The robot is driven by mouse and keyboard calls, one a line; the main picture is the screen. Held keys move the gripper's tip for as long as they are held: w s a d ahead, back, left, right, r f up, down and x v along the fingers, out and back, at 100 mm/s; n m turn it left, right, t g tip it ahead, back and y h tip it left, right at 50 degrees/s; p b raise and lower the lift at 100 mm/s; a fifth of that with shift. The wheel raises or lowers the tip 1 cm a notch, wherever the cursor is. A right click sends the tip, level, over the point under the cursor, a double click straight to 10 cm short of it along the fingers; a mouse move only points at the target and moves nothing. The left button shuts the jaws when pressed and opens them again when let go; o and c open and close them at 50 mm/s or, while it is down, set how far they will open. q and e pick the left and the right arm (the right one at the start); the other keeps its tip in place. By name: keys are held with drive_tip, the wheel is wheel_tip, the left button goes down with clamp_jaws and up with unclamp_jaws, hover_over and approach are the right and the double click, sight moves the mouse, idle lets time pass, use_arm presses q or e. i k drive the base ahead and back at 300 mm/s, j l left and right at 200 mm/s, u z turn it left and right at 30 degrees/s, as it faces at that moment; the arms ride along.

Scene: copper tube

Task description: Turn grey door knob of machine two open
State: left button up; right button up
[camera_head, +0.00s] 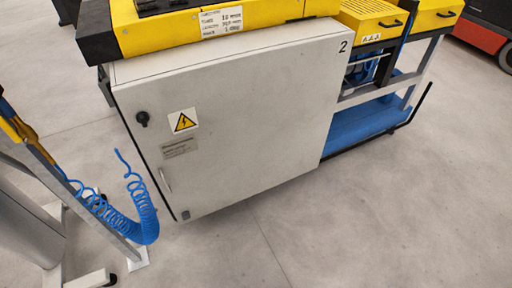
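Machine two's light grey cabinet door (240,125) faces me, with the number 2 at its top right corner. It looks shut. A small dark round knob (142,118) sits near the door's upper left edge. A slim pale grey handle (165,181) is lower down on the same left side. Between them are a yellow warning sign (183,121) and a small grey label. Neither of my grippers shows in this view.
A blue coiled hose (140,205) and a metal stand are left of the cabinet, close to its handle side. A yellow machine top (230,20) overhangs the cabinet. A blue lower shelf (365,125) is at right. The grey floor (370,220) in front is clear.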

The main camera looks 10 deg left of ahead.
sight(186, 215)
drive_tip(key=u, duration=1.05)
